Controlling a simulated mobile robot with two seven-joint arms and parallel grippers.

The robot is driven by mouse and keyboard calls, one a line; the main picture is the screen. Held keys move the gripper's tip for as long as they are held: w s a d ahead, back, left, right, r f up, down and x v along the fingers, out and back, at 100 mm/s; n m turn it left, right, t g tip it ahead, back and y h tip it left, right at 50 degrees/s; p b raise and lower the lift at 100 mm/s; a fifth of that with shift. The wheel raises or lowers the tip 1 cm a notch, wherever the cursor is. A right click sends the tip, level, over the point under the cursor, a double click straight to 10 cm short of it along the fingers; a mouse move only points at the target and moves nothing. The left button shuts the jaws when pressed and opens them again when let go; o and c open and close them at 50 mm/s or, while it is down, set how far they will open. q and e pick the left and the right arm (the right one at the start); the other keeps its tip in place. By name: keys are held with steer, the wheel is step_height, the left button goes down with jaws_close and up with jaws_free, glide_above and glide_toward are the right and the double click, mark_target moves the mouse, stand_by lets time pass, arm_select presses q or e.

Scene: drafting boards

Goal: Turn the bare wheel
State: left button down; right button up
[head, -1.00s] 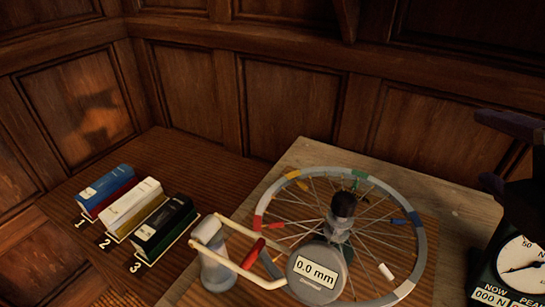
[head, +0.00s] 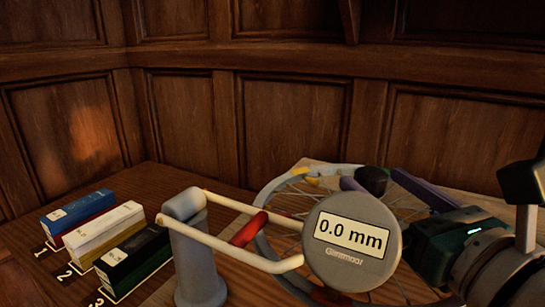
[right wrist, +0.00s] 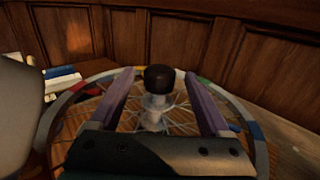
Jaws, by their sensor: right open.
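The bare wheel lies roughly flat, a grey spoked rim (head: 266,190) with coloured marks, partly hidden by the gauge and my arm in the head view. Its rim (right wrist: 257,148) also shows in the right wrist view. A black-capped hub post (head: 372,180) stands at its middle. My right gripper (head: 374,176) is open, with its purple fingers on either side of the post. In the right wrist view the black cap (right wrist: 159,78) sits between the fingers, with a gap on each side. My left gripper is not in view.
A round gauge (head: 352,268) reading 0.0 mm stands in front of the wheel. Beside it, a grey post (head: 197,262) carries a cream frame (head: 240,252) with a red piece. Wood-panelled walls close the back.

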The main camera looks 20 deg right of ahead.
steer(key=w, duration=0.6)
steer(key=shift+d, duration=0.2)
steer(key=shift+s, duration=0.1)
steer(key=shift+c, duration=0.2)
jaws_close()
stand_by(0.4)
